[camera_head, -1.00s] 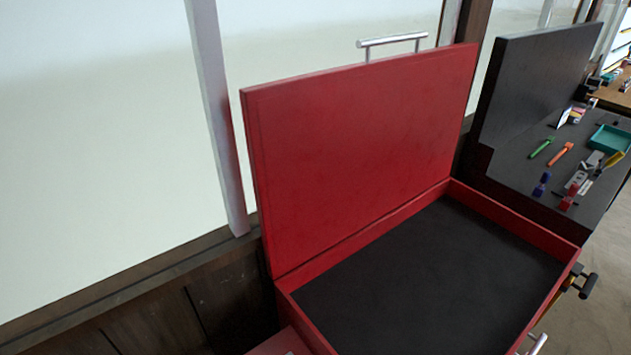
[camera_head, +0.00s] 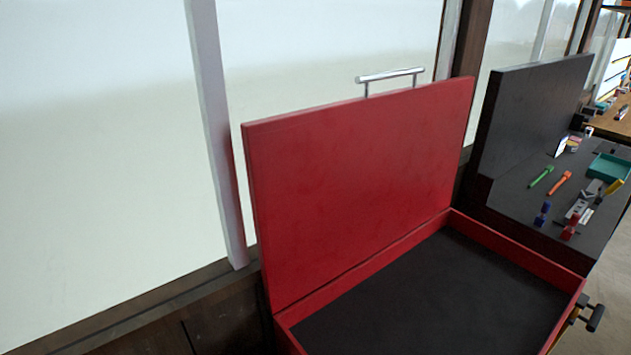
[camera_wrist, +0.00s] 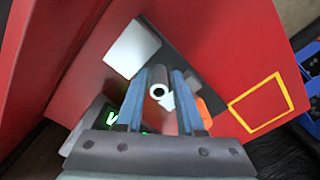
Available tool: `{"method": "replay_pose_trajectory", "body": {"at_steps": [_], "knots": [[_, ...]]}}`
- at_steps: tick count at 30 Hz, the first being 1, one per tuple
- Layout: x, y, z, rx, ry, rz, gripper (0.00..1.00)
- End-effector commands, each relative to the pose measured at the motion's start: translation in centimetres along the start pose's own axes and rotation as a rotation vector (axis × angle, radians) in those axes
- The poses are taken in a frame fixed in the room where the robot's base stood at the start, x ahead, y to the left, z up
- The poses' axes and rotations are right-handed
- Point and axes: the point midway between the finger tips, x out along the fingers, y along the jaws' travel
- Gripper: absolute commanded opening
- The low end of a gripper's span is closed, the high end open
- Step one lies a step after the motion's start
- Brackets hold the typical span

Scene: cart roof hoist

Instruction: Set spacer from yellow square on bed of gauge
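In the wrist view, my gripper (camera_wrist: 163,75) has two blue fingers closed in on a dark grey tube with a light, hollow end, which looks like the spacer (camera_wrist: 158,90). The tube sits between the fingers and seems touched by both. The yellow square (camera_wrist: 260,103) is an outline on a red surface to the right, and it is empty. I cannot make out the gauge or its bed for certain; a part with green lit marks (camera_wrist: 112,119) is partly hidden behind the left finger. My gripper is outside the head view.
A white square piece (camera_wrist: 132,48) and an orange piece (camera_wrist: 203,112) lie near the fingers. Blue bins (camera_wrist: 310,62) are at the right edge. The head view shows an open red box lid (camera_head: 360,185), its dark floor (camera_head: 440,295), and a dark bench (camera_head: 530,205) with small tools.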

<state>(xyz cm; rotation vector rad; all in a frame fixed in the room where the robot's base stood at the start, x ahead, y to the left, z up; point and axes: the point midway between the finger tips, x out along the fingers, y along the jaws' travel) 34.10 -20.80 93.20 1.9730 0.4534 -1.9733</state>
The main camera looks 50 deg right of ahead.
Motion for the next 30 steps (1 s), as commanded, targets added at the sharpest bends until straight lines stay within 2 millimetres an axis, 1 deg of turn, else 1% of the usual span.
{"method": "replay_pose_trajectory", "body": {"at_steps": [7,11,14,24,27,30], "knots": [[-0.3,0.2,0.0,0.002,0.001,0.006,0.59],[-1.6,0.3,0.0,0.003,0.002,0.009,0.59],[-3.3,0.3,0.0,0.005,0.004,0.012,0.59],[-10.2,0.1,0.0,0.003,0.003,0.008,0.59],[-11.7,0.1,-0.1,0.002,0.003,0.006,0.59],[-12.5,0.0,-0.1,0.001,0.002,0.004,0.59]]}}
